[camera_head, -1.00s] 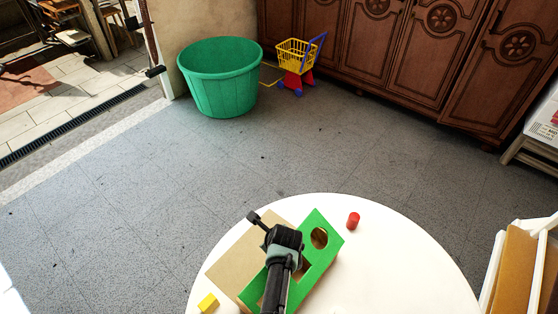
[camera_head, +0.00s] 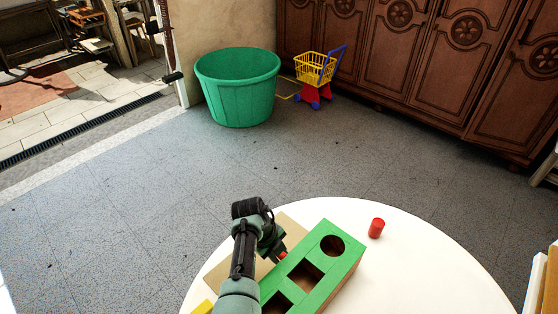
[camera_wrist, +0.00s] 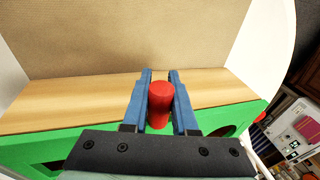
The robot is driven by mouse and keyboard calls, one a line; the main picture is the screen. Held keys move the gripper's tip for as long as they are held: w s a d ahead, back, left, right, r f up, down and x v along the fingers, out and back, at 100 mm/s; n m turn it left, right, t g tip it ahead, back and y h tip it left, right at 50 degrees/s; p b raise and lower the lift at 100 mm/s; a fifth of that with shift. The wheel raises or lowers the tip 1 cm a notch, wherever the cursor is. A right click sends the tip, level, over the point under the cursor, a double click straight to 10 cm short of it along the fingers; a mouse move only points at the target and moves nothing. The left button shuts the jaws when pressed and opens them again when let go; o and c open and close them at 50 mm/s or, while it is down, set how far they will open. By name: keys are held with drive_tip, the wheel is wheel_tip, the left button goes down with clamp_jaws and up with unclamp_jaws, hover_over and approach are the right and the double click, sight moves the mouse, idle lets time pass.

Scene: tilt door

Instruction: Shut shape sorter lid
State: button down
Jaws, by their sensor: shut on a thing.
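The shape sorter's green lid (camera_head: 324,268) has a round hole and square holes and lies over the box at the front of the white table, with a brown side (camera_head: 352,277) showing below its right edge. I cannot tell whether it sits fully flush. My gripper (camera_wrist: 160,76) is at the lid's left edge, its blue fingers on either side of a red knob-like cylinder (camera_wrist: 160,101). A bit of this red piece shows in the head view (camera_head: 284,255). Its base is hidden, so I cannot tell whether it is fixed to the lid.
A tan panel (camera_head: 219,275) lies left of the box. A loose red cylinder (camera_head: 376,228) stands right of it, and a yellow block (camera_head: 203,307) is at the lower left. The round table (camera_head: 430,260) is clear on the right. A green tub (camera_head: 237,90) and toy cart (camera_head: 315,75) are far off.

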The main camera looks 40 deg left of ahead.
drive_tip(key=shift+d, duration=0.1)
drive_tip(key=c, duration=0.7)
unclamp_jaws()
drive_tip(key=p+v, duration=0.3)
drive_tip(key=v, duration=1)
drive_tip(key=shift+w, duration=0.1)
